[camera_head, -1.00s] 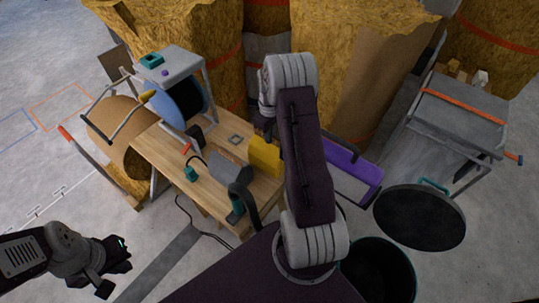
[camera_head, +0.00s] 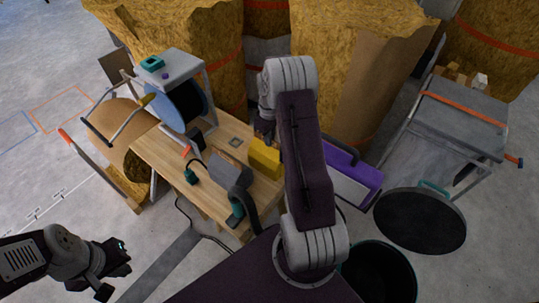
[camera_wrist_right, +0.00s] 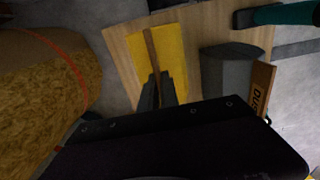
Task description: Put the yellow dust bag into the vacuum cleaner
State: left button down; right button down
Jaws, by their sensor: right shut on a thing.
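The yellow dust bag (camera_head: 265,158) is a yellow block at the right of the wooden table. In the right wrist view it is a yellow slab (camera_wrist_right: 172,60) with a brown strip along its middle. My right gripper (camera_head: 266,132) is beside the bag, partly hidden by my arm. Its dark fingers (camera_wrist_right: 156,90) are shut at the brown strip. My left gripper (camera_head: 115,270) is apart from the table at lower left, its jaw gap unclear. A black drum (camera_head: 378,268) with a teal rim stands open at lower right; it may be the vacuum cleaner.
A round black lid (camera_head: 420,222) with a teal handle is right of the drum. A grey item (camera_head: 230,170) and a dark hose share the wooden table (camera_head: 168,158). A purple and white case (camera_head: 352,180) lies to its right. A grey cart (camera_head: 450,130) stands further right.

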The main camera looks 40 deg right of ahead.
notch_tip(320, 180, up, 4)
jog(key=shift+w+r+p, duration=0.1)
jog(key=shift+p, duration=0.35)
jog(key=s+d+r, duration=0.3)
jog(key=s+r, duration=0.3)
jog(key=s, duration=0.5)
jog(key=shift+s+d+r, duration=0.15)
jog(key=shift+d+r, duration=0.15)
jog(key=shift+r, duration=0.1)
jog(key=shift+s, duration=0.1)
